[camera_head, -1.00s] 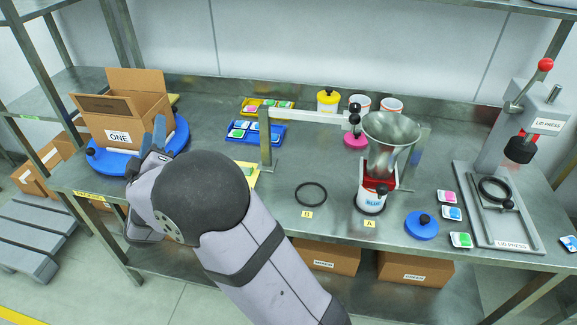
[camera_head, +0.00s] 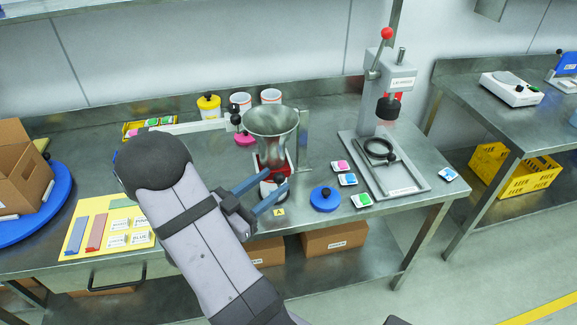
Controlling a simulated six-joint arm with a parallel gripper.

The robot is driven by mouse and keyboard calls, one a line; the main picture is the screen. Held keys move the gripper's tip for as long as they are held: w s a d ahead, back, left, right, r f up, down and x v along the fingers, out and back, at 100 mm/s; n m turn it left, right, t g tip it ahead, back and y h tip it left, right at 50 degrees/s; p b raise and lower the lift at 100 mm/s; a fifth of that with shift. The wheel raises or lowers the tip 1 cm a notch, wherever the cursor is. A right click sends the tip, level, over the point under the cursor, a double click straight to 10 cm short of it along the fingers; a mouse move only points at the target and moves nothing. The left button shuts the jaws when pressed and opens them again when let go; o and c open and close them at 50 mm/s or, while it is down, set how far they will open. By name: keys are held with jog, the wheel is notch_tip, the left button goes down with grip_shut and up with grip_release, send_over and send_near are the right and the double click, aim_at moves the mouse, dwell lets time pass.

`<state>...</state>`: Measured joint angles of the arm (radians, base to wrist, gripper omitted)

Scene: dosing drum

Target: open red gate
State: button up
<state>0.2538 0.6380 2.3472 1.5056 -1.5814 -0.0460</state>
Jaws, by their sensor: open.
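The red gate (camera_head: 289,164) sits under the metal funnel (camera_head: 272,123) of the dosing stand, above a white cup (camera_head: 268,190) at the spot marked A. My gripper (camera_head: 276,192) is open, its two blue fingers pointing right toward the gate and cup. The fingers overlap the gate's lower part and the cup in the picture. I cannot tell whether they touch either one. Much of the cup and the gate's front are hidden behind the fingers.
The lid press (camera_head: 385,165) stands further right. A yellow mat (camera_head: 75,237) with colored strips and cards lies left. White cups and a yellow-lidded jar (camera_head: 208,106) stand behind.

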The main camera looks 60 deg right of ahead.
jog(key=shift+d+f+m, duration=0.1)
jog(key=shift+d+m, duration=0.1)
jog(key=shift+m, duration=0.3)
jog(key=s+d+p, duration=0.1)
jog(key=d+p, duration=0.1)
jog(key=d, duration=0.5)
jog(key=shift+s, duration=0.2)
grip_shut()
